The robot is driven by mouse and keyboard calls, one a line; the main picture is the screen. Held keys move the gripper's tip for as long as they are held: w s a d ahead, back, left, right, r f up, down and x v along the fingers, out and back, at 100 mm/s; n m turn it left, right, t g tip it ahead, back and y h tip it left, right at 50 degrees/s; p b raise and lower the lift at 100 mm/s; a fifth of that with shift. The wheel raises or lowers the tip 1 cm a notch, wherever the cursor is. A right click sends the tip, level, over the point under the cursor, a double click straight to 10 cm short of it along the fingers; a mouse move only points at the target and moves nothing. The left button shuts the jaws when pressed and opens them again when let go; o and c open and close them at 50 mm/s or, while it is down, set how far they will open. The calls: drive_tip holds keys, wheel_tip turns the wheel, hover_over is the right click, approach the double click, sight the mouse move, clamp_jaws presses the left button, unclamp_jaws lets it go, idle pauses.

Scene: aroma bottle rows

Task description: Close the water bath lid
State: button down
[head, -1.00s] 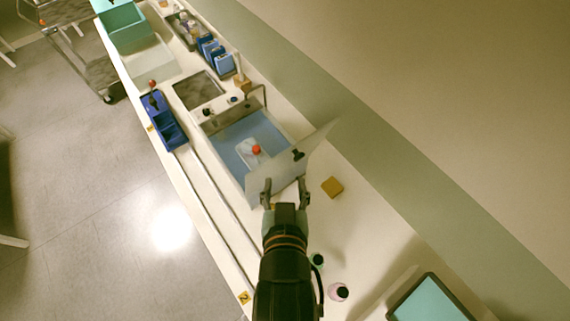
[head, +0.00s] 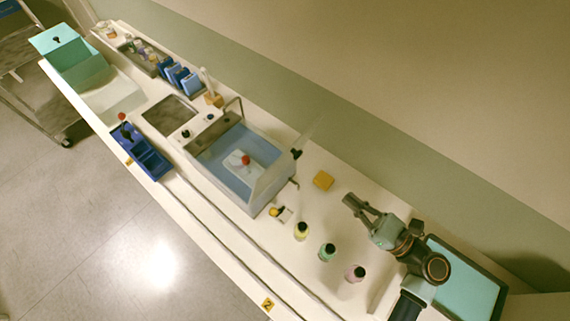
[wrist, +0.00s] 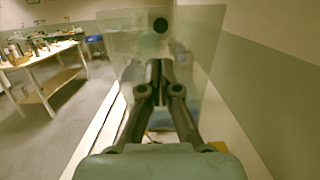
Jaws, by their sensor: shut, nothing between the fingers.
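The water bath (head: 205,172) stands on the bench with blue water inside. Its clear lid (head: 274,178) stands raised at the right end of the bath, with a black knob (head: 296,154) on its outer face. In the wrist view the translucent lid (wrist: 205,45) fills the upper middle, with its knob (wrist: 160,25) above my fingertips. My gripper (head: 349,200) is to the right of the lid, apart from it, with its fingers together and empty. The closed fingers also show in the wrist view (wrist: 158,66), pointing towards the lid.
A clear vessel with a red cap (head: 245,160) sits in the bath. A yellow block (head: 323,180) lies between the lid and my gripper, towards the wall. Yellow (head: 301,231), green (head: 327,252) and pink (head: 355,274) bottles stand along the front. A blue rack (head: 150,160) is left of the bath.

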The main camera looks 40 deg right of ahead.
drive_tip(key=x, duration=1.4)
drive_tip(key=shift+p, duration=0.4)
drive_tip(key=shift+d+r, duration=0.1)
